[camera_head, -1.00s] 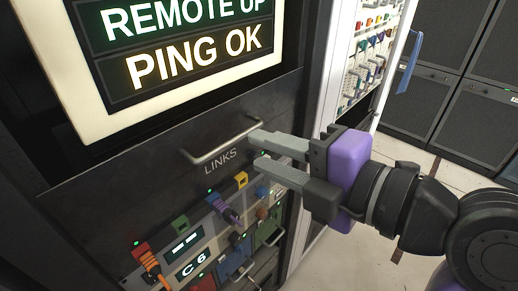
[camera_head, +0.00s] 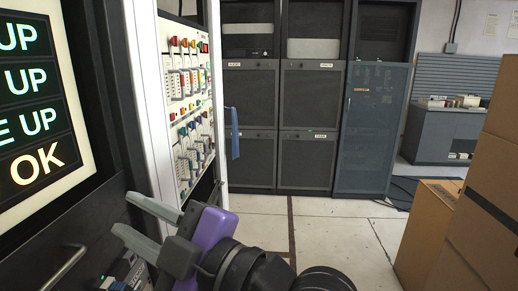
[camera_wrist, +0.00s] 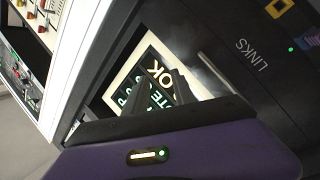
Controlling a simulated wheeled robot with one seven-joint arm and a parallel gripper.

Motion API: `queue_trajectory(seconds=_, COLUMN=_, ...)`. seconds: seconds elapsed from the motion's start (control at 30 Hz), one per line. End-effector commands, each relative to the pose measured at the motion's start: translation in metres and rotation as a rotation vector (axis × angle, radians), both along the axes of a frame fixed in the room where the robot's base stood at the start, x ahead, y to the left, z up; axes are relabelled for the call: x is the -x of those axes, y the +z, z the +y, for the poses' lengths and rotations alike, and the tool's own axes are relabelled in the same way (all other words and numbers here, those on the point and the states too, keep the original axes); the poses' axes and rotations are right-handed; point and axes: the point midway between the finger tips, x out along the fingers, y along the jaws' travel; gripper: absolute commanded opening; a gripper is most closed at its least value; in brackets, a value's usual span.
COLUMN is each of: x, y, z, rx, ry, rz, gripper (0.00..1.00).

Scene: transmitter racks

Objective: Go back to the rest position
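My gripper (camera_head: 124,214) is at the lower left of the head view, its two grey fingers apart with nothing between them. It points left toward the dark rack front, right of the bar handle (camera_head: 62,268). In the wrist view my gripper's fingers (camera_wrist: 160,80) show dark against the lit status screen (camera_wrist: 122,88). The same screen (camera_head: 35,110) fills the left edge of the head view. The dark LINKS panel (camera_wrist: 245,75) is in the wrist view, right of the fingers.
A white-framed rack of colored connectors (camera_head: 187,105) stands just beyond my gripper, with a blue strap (camera_head: 234,135) beside it. Dark cabinets (camera_head: 305,110) line the back. Cardboard boxes (camera_head: 425,235) stand at right. Pale floor (camera_head: 335,235) is open between.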

Motion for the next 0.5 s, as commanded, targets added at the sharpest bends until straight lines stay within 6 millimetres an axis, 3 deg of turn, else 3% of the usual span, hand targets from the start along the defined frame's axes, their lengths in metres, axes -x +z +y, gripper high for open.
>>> queue_trajectory(seconds=0.1, x=-0.019, y=-0.029, z=-0.034, rx=-0.14, ry=-0.133, rz=0.157, gripper=0.31)
queue_trajectory(seconds=0.23, x=-0.029, y=-0.064, z=-0.079, rx=-0.294, ry=-0.268, rz=0.293, gripper=0.31)
queue_trajectory(seconds=0.37, x=-0.026, y=-0.102, z=-0.129, rx=-0.433, ry=-0.389, rz=0.392, gripper=0.31)
queue_trajectory(seconds=0.5, x=-0.01, y=-0.139, z=-0.179, rx=-0.557, ry=-0.497, rz=0.46, gripper=0.31)
